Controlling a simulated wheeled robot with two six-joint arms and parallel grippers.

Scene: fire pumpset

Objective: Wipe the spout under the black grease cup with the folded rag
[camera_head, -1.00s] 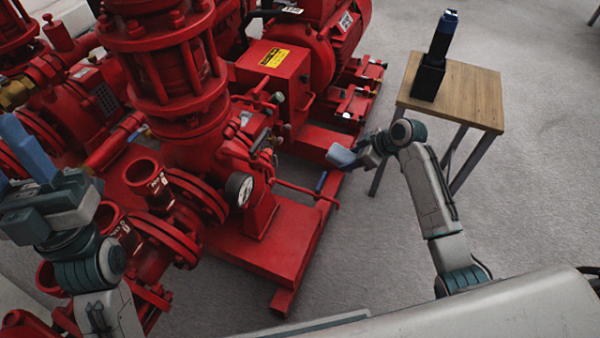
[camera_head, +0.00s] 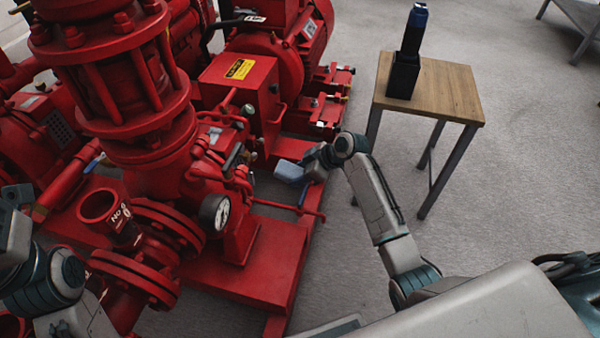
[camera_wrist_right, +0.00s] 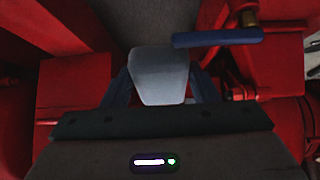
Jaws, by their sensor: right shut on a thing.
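The folded rag (camera_head: 290,171) is pale blue-grey. My right gripper (camera_head: 307,163) is shut on it and holds it out beside the red pump's base. In the right wrist view the rag (camera_wrist_right: 158,76) stands up between my two blue fingers. A small dark round piece (camera_head: 247,110) shows on the pump's side, up and left of the rag. I cannot tell whether it is the black grease cup. I cannot make out the spout. My left gripper's body (camera_head: 14,232) is cut off at the left edge, with its fingers out of frame.
A pressure gauge (camera_head: 214,213) and red pipes crowd the pump's side. A wooden table (camera_head: 452,92) bears a black and blue tool (camera_head: 408,55). Grey floor is open at right.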

